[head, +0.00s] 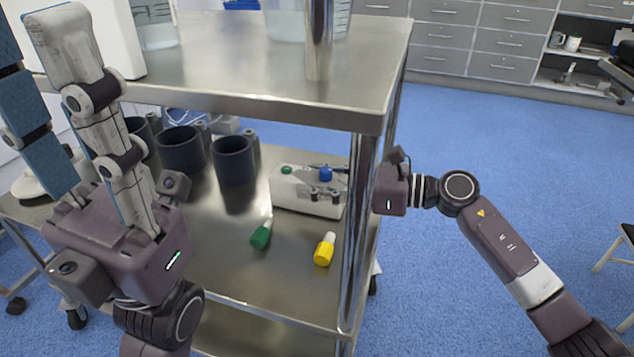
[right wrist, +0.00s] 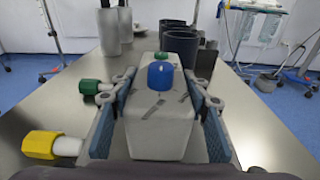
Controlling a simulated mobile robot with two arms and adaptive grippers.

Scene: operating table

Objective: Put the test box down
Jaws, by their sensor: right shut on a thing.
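The test box (head: 305,196) is a white box with a green knob and a blue knob on top. It is over the lower metal shelf, just left of the cart's front post. My right gripper (head: 328,184) reaches in from the right, past the post, and is shut on it. In the right wrist view, the test box (right wrist: 160,125) sits between the two blue-padded fingers. I cannot tell whether its underside touches the shelf. My left gripper (head: 38,70) is at the left with its fingers pointing up, open and empty.
A green-capped piece (head: 261,235) and a yellow-capped piece (head: 325,250) lie on the lower shelf (head: 230,277) in front of the box. Several dark cups (head: 233,160) stand behind to the left. The upper shelf (head: 250,90) overhangs, and the post (head: 358,220) stands close to my right wrist.

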